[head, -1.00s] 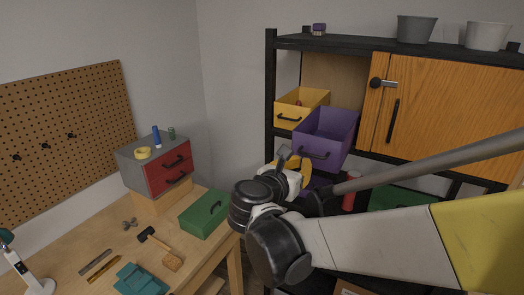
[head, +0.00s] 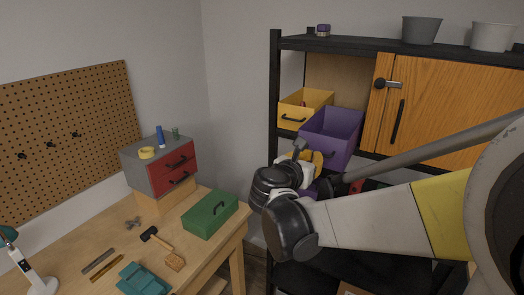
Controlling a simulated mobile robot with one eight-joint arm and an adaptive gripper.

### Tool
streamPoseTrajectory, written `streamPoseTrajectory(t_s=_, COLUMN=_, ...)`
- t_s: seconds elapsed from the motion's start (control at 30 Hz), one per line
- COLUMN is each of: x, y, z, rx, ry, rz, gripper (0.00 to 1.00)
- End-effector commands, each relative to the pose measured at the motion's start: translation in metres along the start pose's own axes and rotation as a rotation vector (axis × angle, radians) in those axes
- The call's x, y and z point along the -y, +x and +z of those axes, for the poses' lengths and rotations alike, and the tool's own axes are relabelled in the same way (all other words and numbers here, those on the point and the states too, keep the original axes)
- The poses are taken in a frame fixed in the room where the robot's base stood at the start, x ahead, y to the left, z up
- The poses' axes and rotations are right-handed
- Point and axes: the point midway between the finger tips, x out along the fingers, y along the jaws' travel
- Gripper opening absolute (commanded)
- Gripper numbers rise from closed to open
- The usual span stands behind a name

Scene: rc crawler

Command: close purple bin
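The purple bin (head: 331,134) sits on the black shelf rack to the right of a yellow bin. It stands out from the shelf toward me, and its open top shows. My gripper (head: 302,150) is at the lower front of the purple bin, close to its front face. The bin's front handle is hidden or lost behind the gripper. I cannot tell whether the gripper touches the bin. Its fingers are too small and overlapped to read as open or shut.
The yellow bin (head: 303,110) stands just left of the purple one. An orange wooden cabinet door (head: 445,100) is to the right. A workbench (head: 80,258) with a green toolbox (head: 210,215) and a red-drawer cabinet (head: 171,172) is at left. My arm crosses the lower right.

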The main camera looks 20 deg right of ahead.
Motion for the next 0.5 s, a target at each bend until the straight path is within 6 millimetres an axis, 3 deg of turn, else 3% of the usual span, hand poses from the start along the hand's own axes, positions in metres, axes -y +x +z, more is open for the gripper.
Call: streamPoseTrajectory(t_s=0.5, x=0.001, y=0.122, z=0.022, rx=-0.001, ry=0.001, rz=-0.004, gripper=0.0)
